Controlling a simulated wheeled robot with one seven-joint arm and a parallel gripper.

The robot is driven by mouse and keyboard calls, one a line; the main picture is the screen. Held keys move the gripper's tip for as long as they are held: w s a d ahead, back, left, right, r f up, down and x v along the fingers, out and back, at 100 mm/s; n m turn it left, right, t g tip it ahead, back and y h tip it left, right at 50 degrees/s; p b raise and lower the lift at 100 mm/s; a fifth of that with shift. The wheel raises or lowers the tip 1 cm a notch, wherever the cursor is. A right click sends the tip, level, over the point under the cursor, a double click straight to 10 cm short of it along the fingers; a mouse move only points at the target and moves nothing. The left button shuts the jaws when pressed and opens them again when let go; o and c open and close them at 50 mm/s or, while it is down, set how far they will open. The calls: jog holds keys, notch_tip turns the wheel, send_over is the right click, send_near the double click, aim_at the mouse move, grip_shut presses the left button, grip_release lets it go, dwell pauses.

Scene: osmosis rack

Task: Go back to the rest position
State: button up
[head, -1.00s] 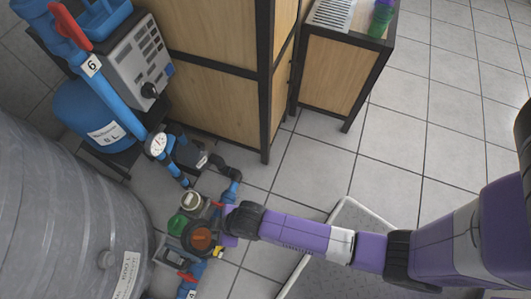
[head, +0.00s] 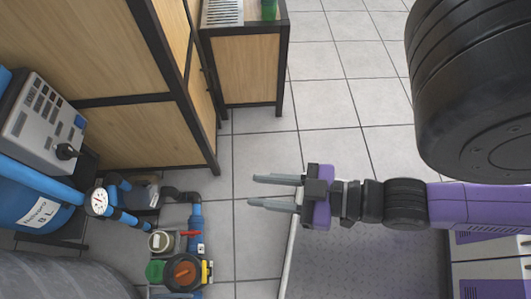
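My gripper (head: 262,191) is in the middle of the head view, with its two grey fingers pointing left. The fingers are apart with nothing between them. My purple and black arm reaches in from the right, and a large black arm joint fills the upper right. The gripper is above the floor, to the right of the blue pipe and clear of it.
At the lower left are a blue pipe (head: 195,226) with a red-handled valve, an orange-and-black cap (head: 184,273), a gauge (head: 97,202) and a grey control box (head: 43,128). A wooden cabinet (head: 75,55) stands behind. Tiled floor (head: 335,90) is open beyond.

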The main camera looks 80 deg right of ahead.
jog(key=shift+s+r, duration=0.1)
jog(key=shift+r, duration=0.4)
jog(key=shift+r, duration=0.1)
